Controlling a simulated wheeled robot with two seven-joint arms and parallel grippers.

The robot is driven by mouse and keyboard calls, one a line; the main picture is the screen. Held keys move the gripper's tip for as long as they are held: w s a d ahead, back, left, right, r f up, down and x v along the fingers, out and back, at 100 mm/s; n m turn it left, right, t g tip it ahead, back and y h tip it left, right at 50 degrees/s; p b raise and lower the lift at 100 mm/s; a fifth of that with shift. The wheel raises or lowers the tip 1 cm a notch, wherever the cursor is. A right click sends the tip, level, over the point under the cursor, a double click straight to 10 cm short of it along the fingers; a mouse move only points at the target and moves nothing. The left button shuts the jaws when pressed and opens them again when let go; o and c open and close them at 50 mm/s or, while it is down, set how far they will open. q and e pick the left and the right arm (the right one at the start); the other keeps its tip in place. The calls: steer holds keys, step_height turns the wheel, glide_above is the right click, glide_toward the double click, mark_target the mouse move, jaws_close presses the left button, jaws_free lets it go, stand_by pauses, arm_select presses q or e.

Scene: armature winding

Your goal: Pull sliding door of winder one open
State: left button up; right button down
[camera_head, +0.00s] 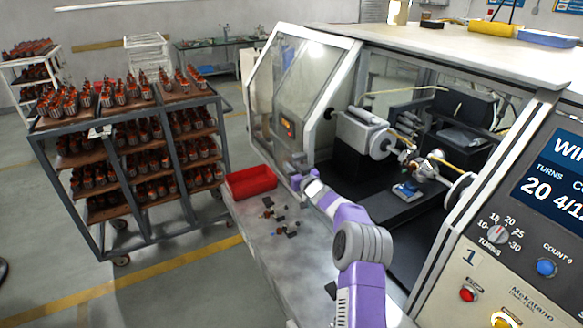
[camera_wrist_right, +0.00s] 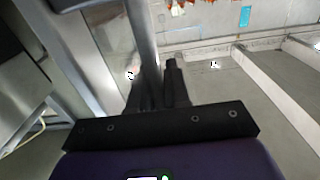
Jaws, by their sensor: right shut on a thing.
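The sliding door (camera_head: 309,70) of winder one is a white-framed clear panel at the left end of the machine. The winder's inside, with its spindle and armature (camera_head: 428,165), stands exposed to the right of the door. My right gripper (camera_head: 301,178) is at the lower right part of the door frame, shut on the door handle (camera_wrist_right: 143,35). In the right wrist view a grey bar runs down between the dark fingers (camera_wrist_right: 158,88). The exact contact is partly hidden by the fingers. My left gripper is not in view.
A red bin (camera_head: 250,182) and several small loose parts (camera_head: 280,222) lie on the metal ledge (camera_head: 262,252) in front of the door. A cart (camera_head: 97,225) loaded with armatures stands to the left. The control panel (camera_head: 515,262) is at the right. Floor between cart and ledge is clear.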

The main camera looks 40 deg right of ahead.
steer(key=c, duration=1.2)
jaws_free()
steer(key=shift+s+a, duration=0.1)
steer(key=shift+s, duration=0.5)
steer(key=shift+s+a+b, duration=0.2)
steer(key=shift+s+b, duration=0.1)
steer(key=shift+s, duration=0.75)
steer(key=shift+s+a+b, duration=0.15)
steer(key=shift+s+b, duration=0.1)
steer(key=shift+s, duration=0.75)
steer(key=shift+s+a+b, duration=0.2)
steer(key=shift+s+b, duration=0.1)
steer(key=shift+s, duration=0.75)
